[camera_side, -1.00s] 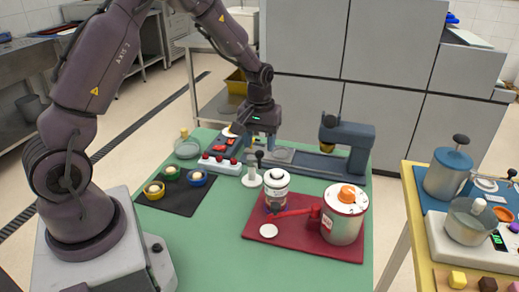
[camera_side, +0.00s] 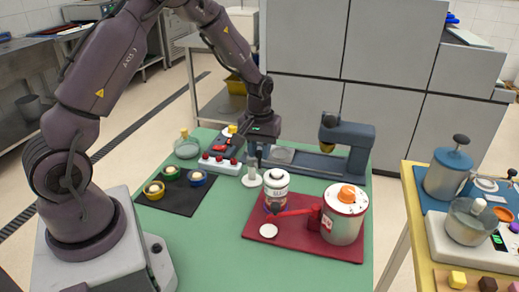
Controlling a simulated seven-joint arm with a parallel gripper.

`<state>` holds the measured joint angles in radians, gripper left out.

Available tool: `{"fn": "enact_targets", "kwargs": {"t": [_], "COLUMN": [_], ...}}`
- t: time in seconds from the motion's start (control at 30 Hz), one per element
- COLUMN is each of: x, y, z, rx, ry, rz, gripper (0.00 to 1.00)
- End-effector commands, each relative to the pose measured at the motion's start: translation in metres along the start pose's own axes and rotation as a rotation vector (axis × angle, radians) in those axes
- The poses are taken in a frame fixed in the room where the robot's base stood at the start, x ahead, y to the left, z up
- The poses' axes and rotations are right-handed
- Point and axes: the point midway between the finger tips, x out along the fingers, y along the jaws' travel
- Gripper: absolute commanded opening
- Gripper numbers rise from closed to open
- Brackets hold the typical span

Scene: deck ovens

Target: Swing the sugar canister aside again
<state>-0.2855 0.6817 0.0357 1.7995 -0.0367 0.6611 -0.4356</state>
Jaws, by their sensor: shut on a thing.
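A white canister (camera_side: 276,190) with a printed label, which I take for the sugar canister, stands upright at the back left of the red mat (camera_side: 256,228). A red bar (camera_side: 293,212) runs from the red block (camera_side: 315,213) to its lower part. My gripper (camera_side: 264,156) points down behind and a little left of the canister, close to the white stand (camera_side: 252,179). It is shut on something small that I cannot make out. The fingertips are small and partly lost against the things behind.
A white switch box (camera_side: 219,166) and a dark mat (camera_side: 174,193) with small cups lie left. A blue-grey machine (camera_side: 345,142) stands behind. The green table's front is clear.

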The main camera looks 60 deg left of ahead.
Motion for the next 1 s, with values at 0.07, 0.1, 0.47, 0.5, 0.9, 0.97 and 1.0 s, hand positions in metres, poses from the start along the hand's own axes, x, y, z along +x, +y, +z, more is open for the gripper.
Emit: {"fn": "enact_targets", "kwargs": {"t": [0.07,0.1,0.47,0.5,0.9,0.97,1.0], "x": [-0.001,-0.001,-0.001,-0.001,-0.001,-0.001,-0.001], "y": [-0.001,-0.001,-0.009,-0.010,-0.026,-0.029,-0.030], "z": [0.000,0.001,0.007,0.008,0.013,0.013,0.014], "rx": [0.010,0.019,0.229,0.264,0.644,0.697,0.733], "ry": [0.000,0.000,-0.001,-0.001,0.000,-0.001,-0.001], "rz": [0.000,0.000,0.000,0.000,0.001,0.000,0.000], "gripper": [0.00,0.00,0.00,0.00,0.00,0.00,0.00]}}
